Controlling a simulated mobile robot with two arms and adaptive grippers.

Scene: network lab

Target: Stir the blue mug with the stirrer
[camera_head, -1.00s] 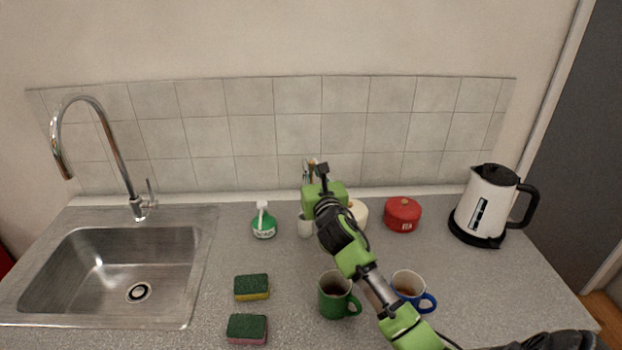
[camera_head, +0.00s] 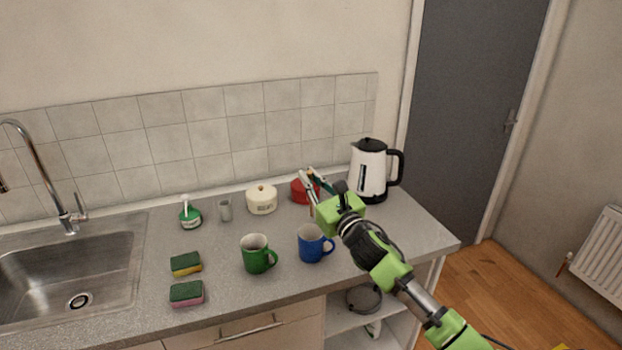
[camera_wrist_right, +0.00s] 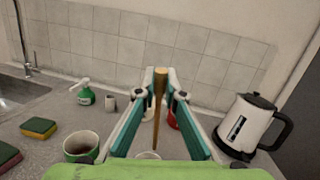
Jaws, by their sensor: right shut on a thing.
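The blue mug (camera_head: 311,246) stands upright on the counter, its handle to the right. My right gripper (camera_head: 312,183) is raised above and behind the mug in the head view, in front of the red pot. It is shut on the stirrer (camera_wrist_right: 158,100), a thin brown wooden stick held upright between the fingers in the right wrist view. The stirrer's lower part (camera_head: 311,209) also shows in the head view, above the mug's rim and apart from it. A pale rim shows low in the wrist view, mostly hidden by my gripper. My left gripper is out of view.
A green mug (camera_head: 257,255) stands left of the blue mug. Behind are a white pot (camera_head: 262,200), red pot (camera_head: 299,191), grey cup (camera_head: 225,210) and green spray bottle (camera_head: 190,214). The kettle (camera_head: 369,170) stands right; two sponges and the sink (camera_head: 80,270) are left.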

